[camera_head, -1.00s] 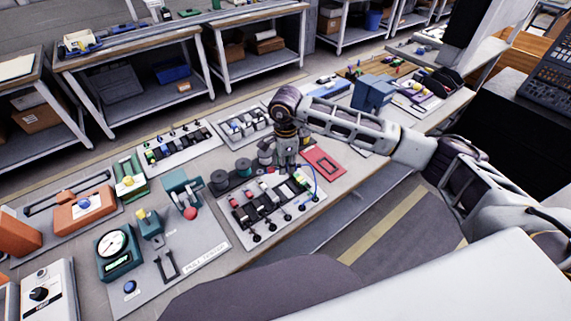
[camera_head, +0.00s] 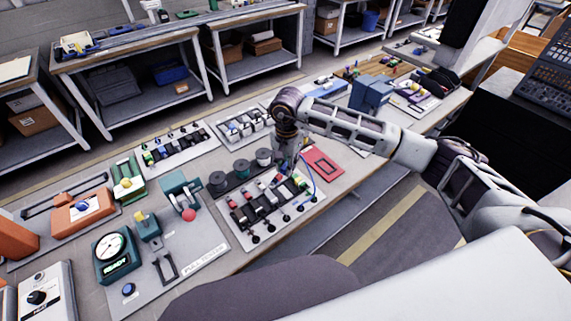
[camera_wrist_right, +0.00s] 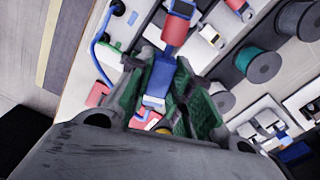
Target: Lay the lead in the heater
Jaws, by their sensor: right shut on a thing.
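My right gripper (camera_head: 283,168) is low over the right end of a light board (camera_head: 246,243) with dark clips and colored parts. In the right wrist view its green-padded fingers (camera_wrist_right: 163,100) are shut on a small piece with blue and pale parts, which I take to be the lead (camera_wrist_right: 154,101). The fingers hide much of it. A blue wire (camera_head: 312,184) curves beside the gripper, and it also shows in the right wrist view (camera_wrist_right: 95,52). I cannot tell for sure which unit is the heater; a white box with a black knob (camera_head: 38,297) stands at the lower left.
Spools (camera_head: 240,167) stand just left of the gripper. A red frame (camera_head: 323,162) lies right of it. A pull tester with a gauge (camera_head: 113,245) and orange units (camera_head: 83,207) fill the bench's left. A blue box (camera_head: 371,93) stands at the back right.

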